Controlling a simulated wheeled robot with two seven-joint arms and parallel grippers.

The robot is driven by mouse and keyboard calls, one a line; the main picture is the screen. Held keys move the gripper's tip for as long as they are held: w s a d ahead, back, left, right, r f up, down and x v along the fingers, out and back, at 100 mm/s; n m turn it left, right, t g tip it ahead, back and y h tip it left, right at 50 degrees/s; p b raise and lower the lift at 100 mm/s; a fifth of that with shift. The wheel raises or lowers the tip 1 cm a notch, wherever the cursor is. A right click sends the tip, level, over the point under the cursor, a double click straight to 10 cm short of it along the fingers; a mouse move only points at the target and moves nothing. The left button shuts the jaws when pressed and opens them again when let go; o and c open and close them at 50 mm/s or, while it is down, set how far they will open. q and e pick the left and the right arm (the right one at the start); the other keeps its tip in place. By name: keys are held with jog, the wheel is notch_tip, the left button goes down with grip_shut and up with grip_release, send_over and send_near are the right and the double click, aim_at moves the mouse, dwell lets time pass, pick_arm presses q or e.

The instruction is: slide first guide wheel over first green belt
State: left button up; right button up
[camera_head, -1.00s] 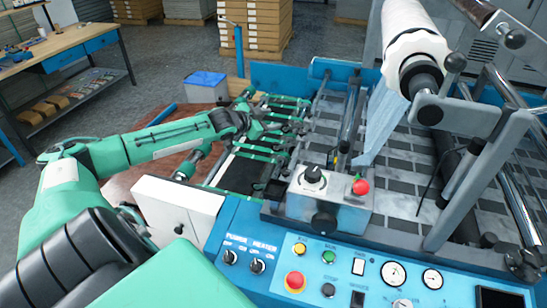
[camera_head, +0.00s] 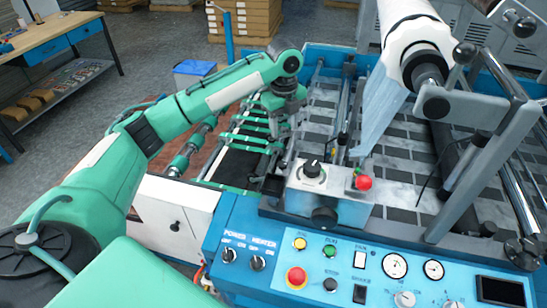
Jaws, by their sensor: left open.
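Several green belts (camera_head: 240,137) run side by side over the dark feed table, left of the machine's middle. My left arm reaches in from the left and bends down at the wrist. My left gripper (camera_head: 284,128) points down over the right ends of the belts, just behind the grey control box. It is open; its fingertips are small and dark here, and I cannot tell whether they touch anything. The guide wheels are too small to tell apart, and my gripper and forearm hide part of the belts. My right gripper is not in view.
The grey control box (camera_head: 329,193) with a red button stands close in front of my left gripper. A white film roll (camera_head: 408,40) hangs at the upper right. The blue control panel (camera_head: 330,262) fills the front. A blue-lidded bin (camera_head: 194,68) stands behind the belts.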

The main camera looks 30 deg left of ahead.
aim_at(283, 163)
pick_arm(q)
jog(key=shift+m, duration=0.3)
jog(key=f+p, duration=0.1)
jog(key=f, duration=0.2)
jog(key=f+p, duration=0.1)
jog(key=f, duration=0.3)
jog(key=f+p, duration=0.1)
jog(key=f, duration=0.3)
jog(key=shift+s+f, duration=0.25)
jog(key=shift+s, duration=0.05)
jog(key=shift+f+p, duration=0.35)
jog(key=shift+f, duration=0.45)
jog(key=shift+c, duration=0.4)
